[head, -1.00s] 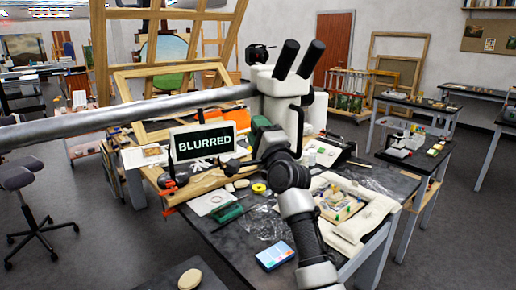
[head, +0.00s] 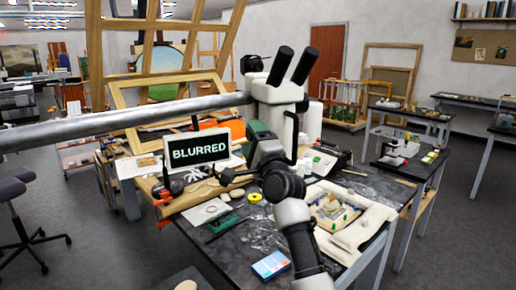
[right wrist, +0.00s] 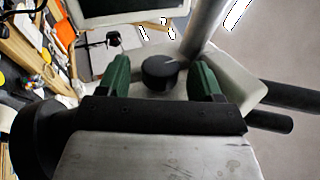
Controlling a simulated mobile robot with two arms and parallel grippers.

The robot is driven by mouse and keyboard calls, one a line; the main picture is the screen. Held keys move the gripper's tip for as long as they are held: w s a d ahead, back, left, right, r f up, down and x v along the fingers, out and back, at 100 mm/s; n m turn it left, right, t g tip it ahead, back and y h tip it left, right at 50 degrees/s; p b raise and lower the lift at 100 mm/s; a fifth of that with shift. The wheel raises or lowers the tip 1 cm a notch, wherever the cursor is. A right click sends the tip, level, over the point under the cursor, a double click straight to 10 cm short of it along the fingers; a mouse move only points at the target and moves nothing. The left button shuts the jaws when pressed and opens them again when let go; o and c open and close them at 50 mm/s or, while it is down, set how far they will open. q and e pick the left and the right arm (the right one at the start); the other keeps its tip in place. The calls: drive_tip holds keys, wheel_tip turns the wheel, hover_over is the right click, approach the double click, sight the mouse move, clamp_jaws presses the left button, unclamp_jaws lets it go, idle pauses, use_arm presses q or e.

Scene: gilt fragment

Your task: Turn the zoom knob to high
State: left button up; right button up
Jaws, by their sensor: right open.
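The microscope (head: 272,100) is a pale body with two black eyepieces, on a grey boom from the left. Its black round knob (right wrist: 160,73) shows in the right wrist view with a light pointer line toward the upper right. My right gripper (right wrist: 163,78) is open, with one green finger on each side of the knob. Gaps show between the fingers and the knob. In the head view my right gripper (head: 258,130) is at the microscope body and hides the knob. A screen (head: 198,151) left of it reads "BLURRED". My left gripper is out of view.
The dark table (head: 225,255) carries a tray (head: 365,232) with a gilt fragment, a blue box (head: 271,265) and several small tools. The boom (head: 120,122) crosses to the left. A wooden frame (head: 130,100) stands behind.

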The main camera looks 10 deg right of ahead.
drive_tip(key=b+v, duration=0.2)
drive_tip(key=v, duration=0.8)
drive_tip(key=shift+s+f+b, duration=0.2)
drive_tip(key=shift+s+b, duration=0.05)
drive_tip(key=shift+b, duration=0.15)
drive_tip(key=shift+d+r, duration=0.1)
